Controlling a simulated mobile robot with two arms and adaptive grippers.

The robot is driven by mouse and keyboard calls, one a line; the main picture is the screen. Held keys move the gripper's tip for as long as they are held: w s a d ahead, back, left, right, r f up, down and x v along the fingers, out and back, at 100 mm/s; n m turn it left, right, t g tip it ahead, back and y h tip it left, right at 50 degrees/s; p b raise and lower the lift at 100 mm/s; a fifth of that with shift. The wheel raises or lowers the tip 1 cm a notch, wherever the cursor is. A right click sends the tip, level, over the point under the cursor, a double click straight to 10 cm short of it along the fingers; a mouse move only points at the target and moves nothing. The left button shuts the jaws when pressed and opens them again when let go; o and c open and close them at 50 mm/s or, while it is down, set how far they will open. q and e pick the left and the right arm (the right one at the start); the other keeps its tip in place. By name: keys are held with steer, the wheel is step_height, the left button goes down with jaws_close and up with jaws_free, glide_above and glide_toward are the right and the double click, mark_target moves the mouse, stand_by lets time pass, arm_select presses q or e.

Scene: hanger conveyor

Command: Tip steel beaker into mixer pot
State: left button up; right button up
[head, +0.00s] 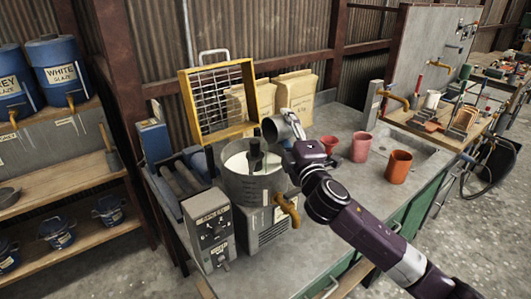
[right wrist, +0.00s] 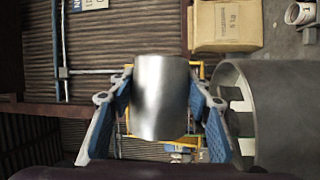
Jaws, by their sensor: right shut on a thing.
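The steel beaker (head: 288,127) is held in my right gripper (head: 303,151), which is shut on it. It is tilted well over, with its dark open mouth facing left, above the right rim of the mixer pot. In the right wrist view the beaker (right wrist: 160,105) sits between both blue-padded fingers of the gripper (right wrist: 161,88). The mixer pot (head: 252,188) is a grey metal drum with pale contents around a black stirrer (head: 255,152). Its wall also shows at the right of the wrist view (right wrist: 262,125). Any stream from the beaker cannot be made out. My left gripper is not in view.
A brass tap (head: 287,208) and a control box (head: 211,238) are at the pot's front. A yellow-framed screen (head: 218,100) and paper sacks (head: 296,95) stand behind. Pink (head: 361,147) and orange (head: 398,167) cups stand to the right, before a sink. The counter's front right is clear.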

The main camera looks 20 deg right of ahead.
steer(key=m+p, duration=0.1)
steer(key=p, duration=0.1)
steer(key=r+m+g+p, duration=0.1)
steer(key=m+p, duration=0.1)
steer(key=p, duration=0.1)
steer(key=shift+d+r+m+p, duration=0.25)
steer(key=shift+m+p, duration=0.05)
steer(key=shift+m+g+p, duration=0.3)
steer(key=shift+p, duration=0.05)
steer(key=shift+f, duration=0.2)
steer(key=shift+w+d+f, duration=0.1)
steer(key=shift+f, duration=0.1)
steer(key=m+p, duration=0.1)
steer(key=m+g+p, duration=0.1)
steer(key=p, duration=0.1)
steer(key=shift+r, duration=0.3)
steer(key=shift+f+m+p, duration=0.15)
steer(key=shift+m+p, duration=0.15)
steer(key=shift+m, duration=0.2)
steer(key=shift+a+f+m+g+y, duration=0.2)
steer(key=shift+m+g+y, duration=0.1)
steer(key=shift+m+g, duration=0.3)
